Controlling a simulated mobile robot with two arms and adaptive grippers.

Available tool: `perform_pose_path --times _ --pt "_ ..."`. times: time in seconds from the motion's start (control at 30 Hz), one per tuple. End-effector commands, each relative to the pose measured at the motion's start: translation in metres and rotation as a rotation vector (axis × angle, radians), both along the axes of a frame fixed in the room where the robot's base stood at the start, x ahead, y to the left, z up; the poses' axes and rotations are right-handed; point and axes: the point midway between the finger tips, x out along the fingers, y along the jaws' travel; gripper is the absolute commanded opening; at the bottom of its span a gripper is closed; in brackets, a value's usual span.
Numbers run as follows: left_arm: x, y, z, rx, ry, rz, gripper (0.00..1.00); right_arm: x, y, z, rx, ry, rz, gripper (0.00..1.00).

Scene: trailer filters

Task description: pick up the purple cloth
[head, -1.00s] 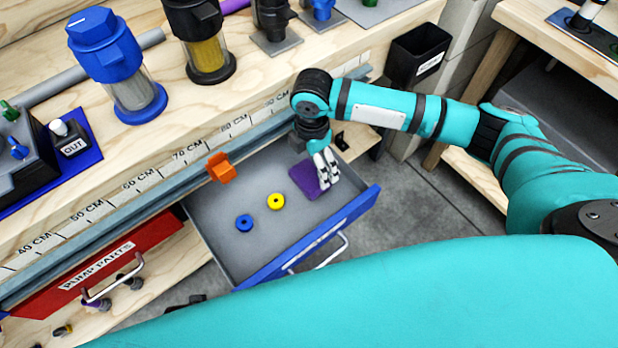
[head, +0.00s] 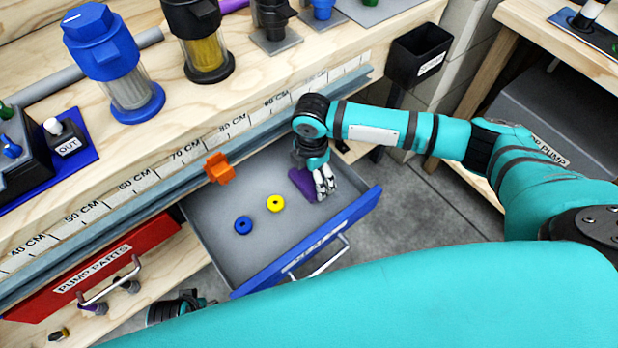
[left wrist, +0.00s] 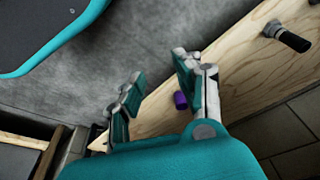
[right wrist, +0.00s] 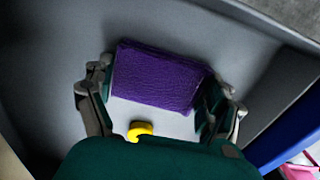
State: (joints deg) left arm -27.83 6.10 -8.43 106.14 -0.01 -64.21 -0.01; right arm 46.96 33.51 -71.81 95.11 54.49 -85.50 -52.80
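The purple cloth (head: 302,184) lies in the open drawer, toward its right end, partly hidden behind my right gripper (head: 324,182). In the right wrist view the cloth (right wrist: 160,78) looks like a flat, textured rectangle. The right gripper (right wrist: 160,95) is open there, with one finger on each side of the cloth. Its right finger overlaps the cloth's edge in the picture; I cannot tell whether it touches. My left gripper (left wrist: 160,88) is open and empty, away from the drawer, with a plywood surface and grey floor behind it.
The drawer (head: 238,262) also holds a yellow ring (head: 275,203) and a blue ring (head: 243,225). An orange clip (head: 219,168) sits at the drawer's back edge, by the bench's ruler strip. A black bin (head: 418,55) hangs at the bench's right end.

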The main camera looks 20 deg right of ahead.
Motion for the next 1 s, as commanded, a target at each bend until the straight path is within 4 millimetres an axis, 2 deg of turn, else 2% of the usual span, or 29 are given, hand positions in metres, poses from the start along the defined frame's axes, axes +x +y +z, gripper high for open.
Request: perform_pose_path --times 0.27,0.4,0.47,0.57,0.8,1.0 --pt "0.000 0.000 0.000 0.000 -0.001 0.000 0.34 0.000 0.000 0.001 0.000 0.000 0.000 0.60" --pt "0.001 0.000 0.001 -0.001 -0.006 0.000 0.34 0.000 0.000 0.008 0.000 -0.001 -0.001 0.60" --pt "-0.002 0.000 -0.006 0.001 0.003 -0.001 0.34 0.001 0.000 0.014 0.000 -0.001 -0.001 0.60" --pt "-0.007 0.001 -0.022 0.002 0.017 -0.002 0.34 0.001 0.000 0.031 0.001 -0.003 -0.001 0.60" --pt "-0.031 0.004 -0.068 0.005 0.046 -0.007 0.34 0.001 0.000 0.096 0.001 -0.004 0.001 0.60" --pt "-0.050 0.007 -0.093 0.006 0.061 -0.012 0.34 0.001 0.000 0.136 0.001 -0.003 0.000 0.60"
